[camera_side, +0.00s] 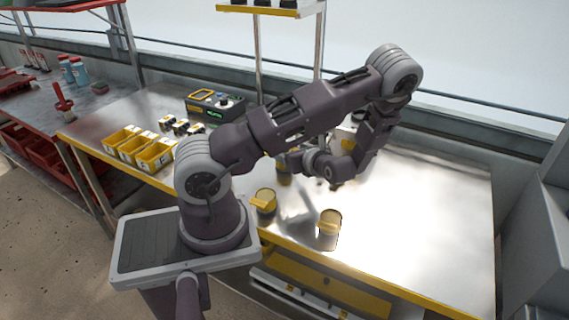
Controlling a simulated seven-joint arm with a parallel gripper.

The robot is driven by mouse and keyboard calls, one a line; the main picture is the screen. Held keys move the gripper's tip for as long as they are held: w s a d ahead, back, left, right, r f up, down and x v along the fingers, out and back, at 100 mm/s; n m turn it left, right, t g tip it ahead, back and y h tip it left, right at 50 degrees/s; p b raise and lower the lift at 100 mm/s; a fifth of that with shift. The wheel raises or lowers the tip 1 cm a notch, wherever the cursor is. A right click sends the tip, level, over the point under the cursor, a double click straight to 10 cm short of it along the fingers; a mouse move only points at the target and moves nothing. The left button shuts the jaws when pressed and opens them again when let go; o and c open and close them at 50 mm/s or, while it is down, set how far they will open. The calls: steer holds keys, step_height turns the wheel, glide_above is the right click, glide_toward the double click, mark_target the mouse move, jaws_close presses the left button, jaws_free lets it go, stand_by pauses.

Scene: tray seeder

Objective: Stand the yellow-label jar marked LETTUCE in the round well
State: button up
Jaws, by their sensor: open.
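Two yellow-labelled jars stand near the front edge of the metal table (440,215): one jar (265,205) at the left and one jar (329,224) at the right. Another jar (284,178) stands farther back, partly hidden by my arm. The print on the labels is too small to read, so I cannot tell which is LETTUCE. My gripper (337,186) is open and hangs low over the table, behind the front right jar and apart from it. Its fingers are small and dark here. I cannot make out the round well.
A post-mounted shelf (260,11) rises behind. The table's right side is clear.

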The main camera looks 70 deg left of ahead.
step_height(320, 180, down, 4)
steer(key=shift+f, duration=0.15)
steer(key=x, duration=0.5)
jaws_close()
